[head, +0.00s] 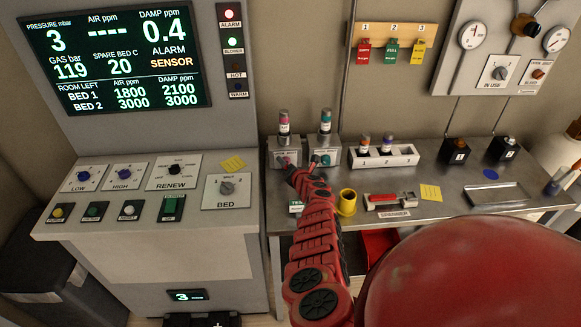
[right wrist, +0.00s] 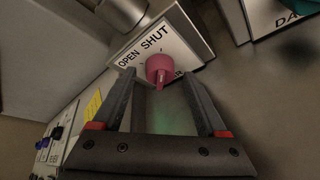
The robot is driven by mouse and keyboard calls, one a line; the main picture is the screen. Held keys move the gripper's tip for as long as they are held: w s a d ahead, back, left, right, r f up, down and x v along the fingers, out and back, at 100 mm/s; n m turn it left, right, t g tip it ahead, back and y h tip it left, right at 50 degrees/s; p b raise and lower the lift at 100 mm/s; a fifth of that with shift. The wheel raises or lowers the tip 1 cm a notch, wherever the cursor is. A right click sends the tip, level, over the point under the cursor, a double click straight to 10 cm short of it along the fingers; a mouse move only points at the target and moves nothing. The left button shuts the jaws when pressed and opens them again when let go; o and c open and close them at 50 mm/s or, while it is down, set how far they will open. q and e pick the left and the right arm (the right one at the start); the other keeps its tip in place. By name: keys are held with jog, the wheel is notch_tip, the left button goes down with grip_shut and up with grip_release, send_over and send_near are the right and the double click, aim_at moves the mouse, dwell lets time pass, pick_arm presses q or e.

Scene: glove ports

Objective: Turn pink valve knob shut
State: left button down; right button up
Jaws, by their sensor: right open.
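The pink valve knob (right wrist: 160,70) sits on a white plate lettered OPEN and SHUT (right wrist: 150,44) in the right wrist view. Its narrow pink pointer extends towards the bottom of that picture. My right gripper (right wrist: 160,78) is open, with one finger on each side of the knob and a visible gap to each. In the head view the pink knob (head: 285,161) is on the front of the left valve box (head: 275,146) on the bench, and my right gripper (head: 302,166) is at its lower right. My left gripper is not in view.
A similar box with a teal knob (head: 326,160) stands just right of the pink one. A yellow cup (head: 347,203) and a red-handled tool (head: 384,198) are near the bench front. The control console (head: 130,222) borders the bench on the left.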

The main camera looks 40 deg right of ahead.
jog(key=shift+s+a+p, duration=0.25)
jog(key=shift+s+p, duration=0.05)
jog(key=shift+s, duration=0.1)
jog(key=p+v, duration=0.1)
jog(key=v, duration=0.2)
jog(key=shift+s+d+f+p, duration=0.1)
jog(key=shift+s+p, duration=0.2)
jog(key=shift+s, duration=0.3)
jog(key=shift+s+a+r+p, duration=0.1)
jog(key=shift+s+r+p, duration=0.1)
jog(key=shift+r, duration=0.15)
jog(key=shift+s+a+r+p, duration=0.1)
jog(key=shift+r+p, duration=0.1)
jog(key=shift+r, duration=0.15)
jog(key=shift+s+d, duration=0.1)
jog(key=shift+s, duration=0.2)
jog(key=shift+s+r+p, duration=0.3)
jog(key=shift+s+p, duration=0.25)
jog(key=shift+s, duration=0.05)
jog(key=shift+s+a+r, duration=0.15)
jog(key=shift+s+a, duration=0.2)
jog(key=shift+a, duration=0.1)
jog(key=shift+s+r+p, duration=0.45)
jog(key=shift+s+p, duration=0.05)
jog(key=p+v, duration=0.4)
jog(key=v, duration=0.3)
jog(key=shift+s+a+f, duration=0.15)
jog(key=shift+s+f, duration=0.05)
jog(key=shift+s, duration=0.05)
